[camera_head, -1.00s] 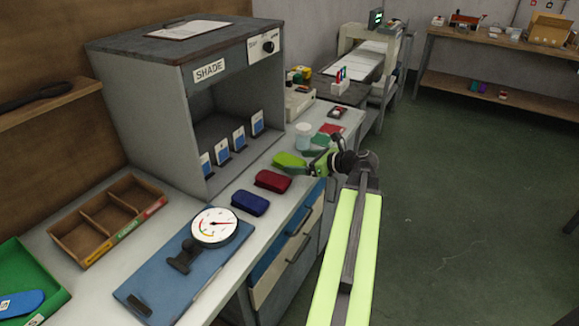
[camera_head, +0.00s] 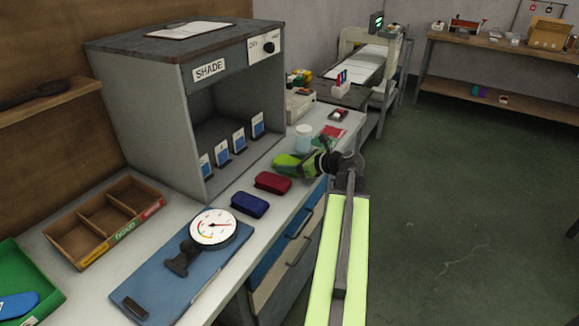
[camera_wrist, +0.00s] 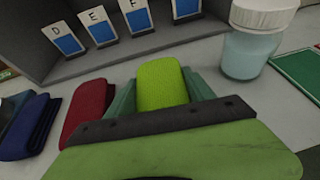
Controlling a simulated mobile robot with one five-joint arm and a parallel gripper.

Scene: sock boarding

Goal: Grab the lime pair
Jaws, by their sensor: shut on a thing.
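The lime pair (camera_wrist: 162,84) is a folded bright green bundle between the two green fingers of my gripper (camera_wrist: 161,92) in the wrist view. My gripper is shut on it, low over the bench top. In the head view the lime pair (camera_head: 285,162) shows at the end of my gripper (camera_head: 292,163), partly covered by it. Whether the pair touches the bench I cannot tell.
A red pair (camera_head: 272,182) and a blue pair (camera_head: 249,204) lie in a row to the left. A pale jar (camera_wrist: 250,50) stands close on the right. The shade box (camera_head: 150,110) with lettered cards is behind. A dial gauge (camera_head: 213,227) is on a blue board.

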